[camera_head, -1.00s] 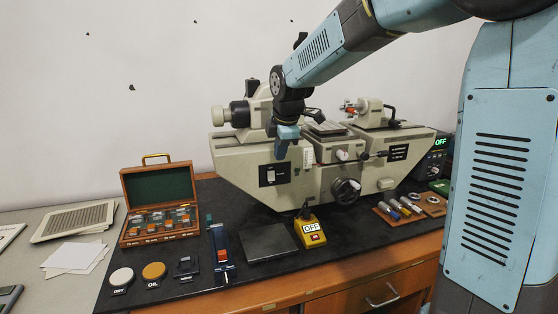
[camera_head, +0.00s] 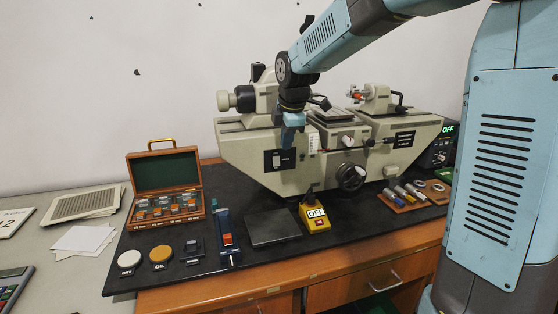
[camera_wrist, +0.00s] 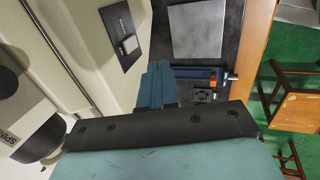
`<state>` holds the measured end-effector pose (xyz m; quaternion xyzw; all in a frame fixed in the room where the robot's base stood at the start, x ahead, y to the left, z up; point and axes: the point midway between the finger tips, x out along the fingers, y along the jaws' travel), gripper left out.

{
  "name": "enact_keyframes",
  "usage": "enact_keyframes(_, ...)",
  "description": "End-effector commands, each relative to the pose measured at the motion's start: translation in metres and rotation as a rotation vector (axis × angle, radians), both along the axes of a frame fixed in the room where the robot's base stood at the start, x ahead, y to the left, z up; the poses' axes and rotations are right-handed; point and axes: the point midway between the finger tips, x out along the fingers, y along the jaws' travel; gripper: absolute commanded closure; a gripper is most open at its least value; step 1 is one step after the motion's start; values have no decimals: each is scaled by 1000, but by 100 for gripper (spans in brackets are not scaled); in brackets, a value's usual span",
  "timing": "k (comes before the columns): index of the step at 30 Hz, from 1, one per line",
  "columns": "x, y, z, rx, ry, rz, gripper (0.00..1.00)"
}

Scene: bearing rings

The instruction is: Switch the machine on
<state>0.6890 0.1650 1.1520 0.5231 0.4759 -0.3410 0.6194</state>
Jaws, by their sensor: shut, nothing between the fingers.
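The beige measuring machine (camera_head: 240,147) stands on the black mat at the back of the bench. A black switch panel (camera_head: 271,161) with a pale switch is on its front; it also shows in the wrist view (camera_wrist: 115,25), where the pale rocker (camera_wrist: 130,44) is clear. My gripper (camera_head: 289,143) hangs in front of the machine, just above and right of the panel. In the wrist view my gripper (camera_wrist: 158,78) has its blue fingers together and empty, apart from the panel. A yellow box (camera_head: 317,225) with an OFF sign sits on the mat below.
A green OFF display (camera_head: 448,128) is at the far right. An open wooden case (camera_head: 137,231), a dark plate (camera_head: 272,227), and white and orange round pads (camera_head: 160,254) lie on the left and front. A wooden tray (camera_head: 423,200) of small parts is at right.

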Motion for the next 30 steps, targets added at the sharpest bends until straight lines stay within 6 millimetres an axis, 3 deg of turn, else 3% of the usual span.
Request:
enact_keyframes(8,6,2,-22,0,4,0,100)
enact_keyframes(22,32,8,-99,0,3,0,100)
enact_keyframes(30,63,15,-99,0,0,0,100)
